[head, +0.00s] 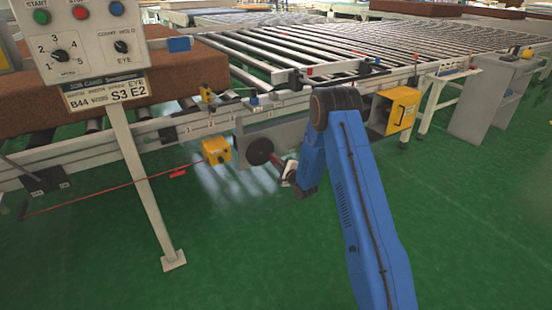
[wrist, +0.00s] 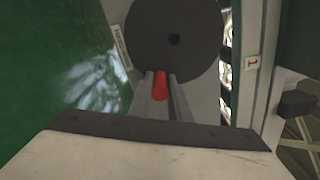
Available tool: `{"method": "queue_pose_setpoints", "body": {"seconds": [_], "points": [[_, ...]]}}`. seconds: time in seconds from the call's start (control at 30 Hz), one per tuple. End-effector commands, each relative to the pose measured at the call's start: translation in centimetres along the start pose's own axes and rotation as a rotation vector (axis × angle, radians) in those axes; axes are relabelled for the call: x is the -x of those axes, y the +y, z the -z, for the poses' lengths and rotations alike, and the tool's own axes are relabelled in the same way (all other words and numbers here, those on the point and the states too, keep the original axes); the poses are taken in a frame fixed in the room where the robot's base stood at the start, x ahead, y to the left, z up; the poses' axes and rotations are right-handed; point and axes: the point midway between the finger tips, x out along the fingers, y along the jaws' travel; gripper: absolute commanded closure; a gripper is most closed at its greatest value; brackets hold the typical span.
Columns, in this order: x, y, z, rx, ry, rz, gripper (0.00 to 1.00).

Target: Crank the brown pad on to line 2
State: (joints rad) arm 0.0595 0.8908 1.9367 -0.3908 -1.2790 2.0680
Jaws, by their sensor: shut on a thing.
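The brown pad (head: 190,85) lies on the roller conveyor at the left in the head view, partly behind the control panel. A dark round crank wheel (head: 260,151) is mounted on a grey plate on the conveyor's near side. It fills the top of the wrist view (wrist: 195,45). A red crank handle (wrist: 159,86) sticks out from the wheel's lower edge. My gripper (wrist: 161,98) is shut on the red handle, with one grey finger on each side. In the head view my gripper (head: 284,173) is just right of the wheel and its fingertips are hard to see.
A control panel (head: 95,35) on a white post stands at the left. A roller conveyor (head: 330,45) extends away to the back right. Yellow boxes (head: 216,151) are on the near frame. A grey cabinet (head: 485,100) stands right. The green floor in front is mostly clear.

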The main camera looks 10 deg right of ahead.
Motion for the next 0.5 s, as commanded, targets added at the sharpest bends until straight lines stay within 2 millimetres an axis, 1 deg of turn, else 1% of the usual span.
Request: {"method": "queue_pose_setpoints", "body": {"seconds": [0.03,0.2,0.5], "points": [[0.1,0.4,0.0,-0.041,0.002,-0.002,1.0],[0.1,1.3,-0.3,-0.188,0.001,-0.002,1.0],[0.1,2.4,-0.8,-0.378,0.003,-0.002,1.0]]}}
